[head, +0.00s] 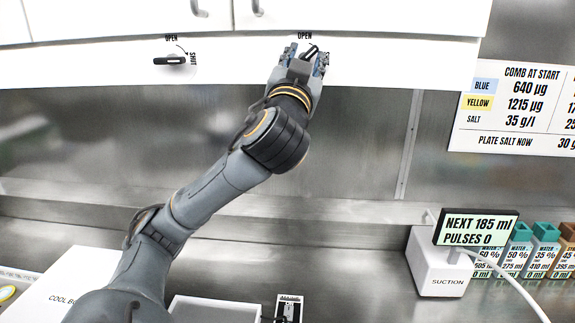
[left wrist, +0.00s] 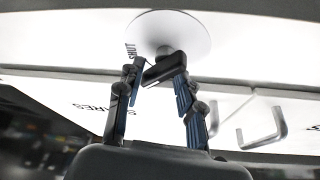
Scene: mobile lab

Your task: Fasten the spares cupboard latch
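A latch with a dark bar handle (head: 312,48) sits on the white strip under the cupboards in the head view, under an OPEN label. The bar is tilted, and my fingers partly hide it. My left gripper (head: 305,60) reaches up to it, its fingers apart on either side. In the left wrist view the dark handle (left wrist: 163,71) stands out from a round white plate (left wrist: 172,33) marked SHUT. It lies between the fingertips of my left gripper (left wrist: 160,80); I cannot tell whether they touch it. My right gripper is not in view.
A second latch (head: 169,61) sits further left with its bar level. White cupboard doors (head: 130,15) with metal handles are above. Below on the bench are a suction unit (head: 435,265), several labelled bottles (head: 545,250) and a white box (head: 75,285).

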